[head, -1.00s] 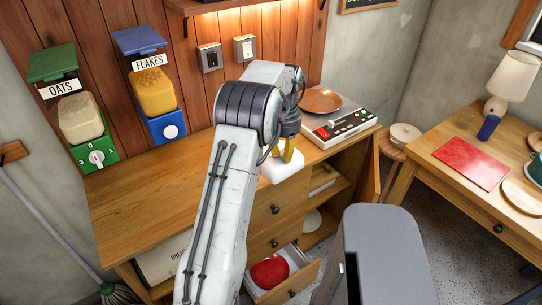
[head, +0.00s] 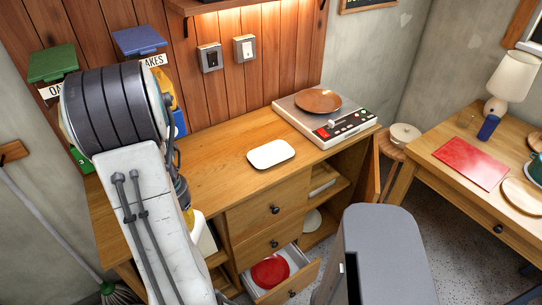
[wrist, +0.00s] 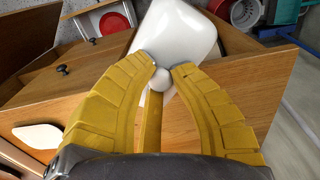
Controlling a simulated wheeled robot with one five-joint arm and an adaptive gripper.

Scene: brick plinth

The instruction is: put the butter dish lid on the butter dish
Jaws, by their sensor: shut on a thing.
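The butter dish (head: 271,154) is a shallow white rounded dish lying on the wooden counter, with nothing on it. It also shows at the left edge of the wrist view (wrist: 40,135). My gripper (wrist: 161,66) is shut on the round knob of the white butter dish lid (wrist: 182,40). In the head view the lid (head: 205,240) hangs in the air near the counter's front edge, left of and nearer than the dish. My arm hides part of the lid and most of the gripper there.
A record player (head: 325,118) with a brown plate stands at the counter's back right. An open drawer (head: 308,277) with a red round thing juts out below. A grey bin-like block (head: 380,250) stands in front. The counter around the dish is clear.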

